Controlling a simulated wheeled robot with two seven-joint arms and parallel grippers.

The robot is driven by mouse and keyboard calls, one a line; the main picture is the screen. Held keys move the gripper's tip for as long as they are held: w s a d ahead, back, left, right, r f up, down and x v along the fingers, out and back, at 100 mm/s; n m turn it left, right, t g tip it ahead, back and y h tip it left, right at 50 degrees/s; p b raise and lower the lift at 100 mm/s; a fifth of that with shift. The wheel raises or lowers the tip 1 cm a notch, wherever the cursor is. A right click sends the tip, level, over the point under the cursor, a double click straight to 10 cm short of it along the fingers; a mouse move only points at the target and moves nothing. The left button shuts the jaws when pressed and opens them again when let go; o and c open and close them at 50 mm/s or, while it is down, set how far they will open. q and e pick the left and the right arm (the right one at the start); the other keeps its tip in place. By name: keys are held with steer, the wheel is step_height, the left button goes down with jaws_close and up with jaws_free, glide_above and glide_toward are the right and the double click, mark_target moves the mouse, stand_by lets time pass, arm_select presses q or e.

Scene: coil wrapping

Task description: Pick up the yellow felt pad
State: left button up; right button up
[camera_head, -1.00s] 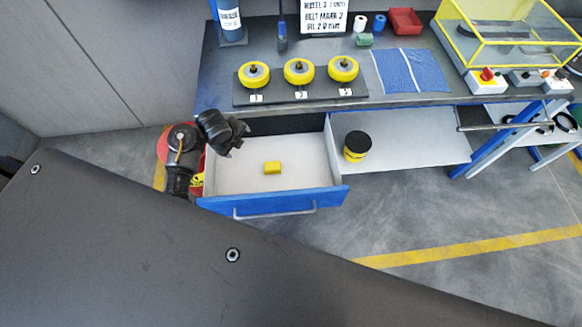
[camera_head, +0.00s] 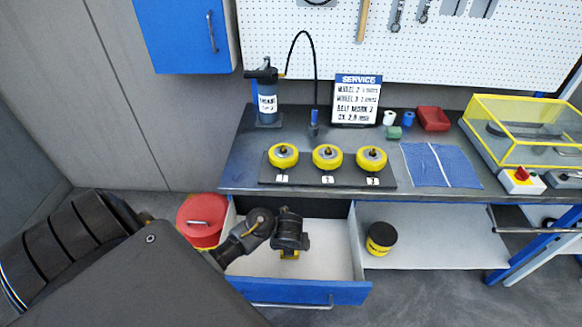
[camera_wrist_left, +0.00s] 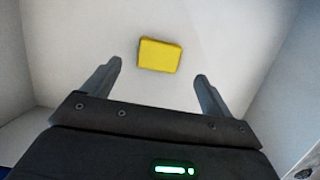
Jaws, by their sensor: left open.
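The yellow felt pad (camera_wrist_left: 160,56) is a small block lying on the white floor of the open drawer (camera_head: 340,262). In the head view, the pad (camera_head: 289,255) is mostly covered by my left gripper (camera_head: 290,247), which reaches down into the drawer over it. In the left wrist view, my left gripper (camera_wrist_left: 158,70) is open, its two fingers spread wide and empty. The pad shows just beyond the fingertips, between their lines, apart from both. My right gripper is not in view.
Drawer walls rise around the gripper. The workbench (camera_head: 235,180) above carries several yellow wheels on a dark base (camera_head: 270,182). A black and yellow round container (camera_head: 381,238) stands on the shelf at right. A red bin (camera_head: 203,220) stands left of the drawer.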

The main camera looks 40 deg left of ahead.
arm_select(q)
steer(key=shift+b+x, duration=0.95)
steer(key=shift+x, duration=1.4)
steer(key=shift+w+a+f, duration=0.15)
steer(key=shift+a+f, duration=0.1)
steer(key=shift+f, duration=0.25)
steer(key=shift+r, duration=0.1)
steer(key=shift+c, duration=0.4)
steer(key=c, duration=1)
